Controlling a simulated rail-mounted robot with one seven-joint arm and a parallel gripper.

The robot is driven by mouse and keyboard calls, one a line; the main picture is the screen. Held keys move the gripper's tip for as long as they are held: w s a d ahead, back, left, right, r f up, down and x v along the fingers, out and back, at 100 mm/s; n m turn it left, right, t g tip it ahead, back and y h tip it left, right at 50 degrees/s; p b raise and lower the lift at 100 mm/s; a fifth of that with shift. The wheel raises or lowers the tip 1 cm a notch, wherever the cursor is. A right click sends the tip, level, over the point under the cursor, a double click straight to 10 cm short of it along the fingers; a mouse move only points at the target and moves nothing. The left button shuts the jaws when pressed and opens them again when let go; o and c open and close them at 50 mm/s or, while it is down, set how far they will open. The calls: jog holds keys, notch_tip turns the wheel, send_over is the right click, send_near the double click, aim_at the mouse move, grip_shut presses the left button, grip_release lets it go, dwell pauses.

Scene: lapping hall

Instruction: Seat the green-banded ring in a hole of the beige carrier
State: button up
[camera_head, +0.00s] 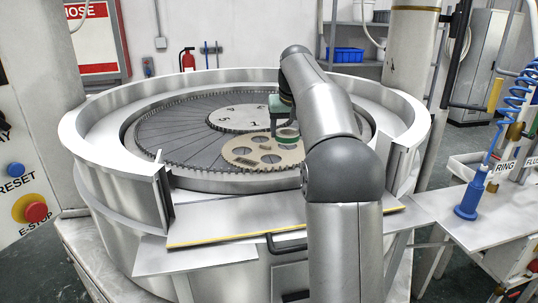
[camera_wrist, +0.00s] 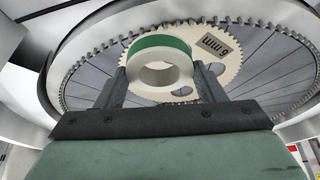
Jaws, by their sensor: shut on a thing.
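The green-banded ring (camera_wrist: 160,48) is white with a green band around its outside. My gripper (camera_wrist: 160,76) is shut on it, with one finger on each side. In the head view the ring (camera_head: 288,134) shows under my gripper (camera_head: 284,120), over the right part of the beige carrier (camera_head: 240,153). The carrier is a toothed disc lying on the grey lapping plate, with several holes; it also fills the back of the wrist view (camera_wrist: 228,62) with a dark label on it. My arm hides its right edge. I cannot tell the gap between ring and carrier.
A toothed rim (camera_head: 190,170) surrounds the grey plate (camera_head: 170,130), with a numbered light disc (camera_head: 240,118) at its centre. A high metal wall (camera_head: 95,150) encloses the machine, open at the front. A side bench with a blue-handled tool (camera_head: 468,203) stands right.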

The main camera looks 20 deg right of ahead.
jog(key=w+f+p, duration=0.1)
jog(key=w+f, duration=0.1)
jog(key=w, duration=0.1)
jog(key=w+f+p, duration=0.2)
jog(key=w+f, duration=0.1)
jog(key=w, duration=0.1)
jog(key=w+f+p, duration=0.1)
jog(key=w+f, duration=0.2)
jog(key=w, duration=0.1)
jog(key=shift+w+d, duration=0.2)
jog(key=shift+w+f+p, duration=0.4)
jog(key=shift+f, duration=1.7)
jog(key=shift+f, duration=0.1)
jog(key=o, duration=1.2)
jog(key=shift+c, duration=0.2)
